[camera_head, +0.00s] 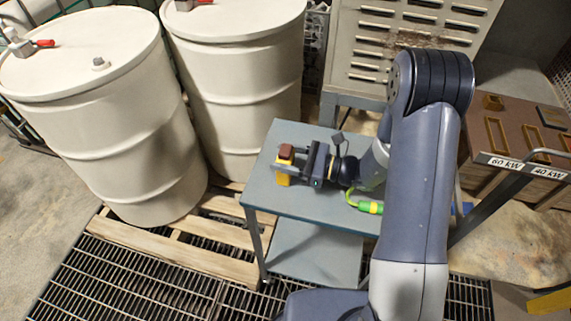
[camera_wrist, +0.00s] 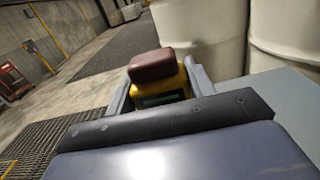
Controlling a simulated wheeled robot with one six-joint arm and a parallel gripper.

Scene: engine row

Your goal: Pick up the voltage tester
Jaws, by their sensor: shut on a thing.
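The voltage tester (camera_head: 283,172) appears to be the small yellow device with a brown top and a dark panel. It is at the left part of the blue-grey cart top. My gripper (camera_head: 287,169) is shut on it, with one finger on each side. In the wrist view the voltage tester (camera_wrist: 160,82) sits between the two fingers of my gripper (camera_wrist: 158,88), its brown top towards the camera's upper side. I cannot tell whether its base touches the cart top.
The cart (camera_head: 285,200) also bears a green-and-yellow piece with a cord (camera_head: 370,207), right of my gripper. Two white drums (camera_head: 110,120) stand on a wooden pallet (camera_head: 170,250) to the left. A louvred cabinet (camera_head: 350,50) is behind. A brown bench (camera_head: 520,130) is at right.

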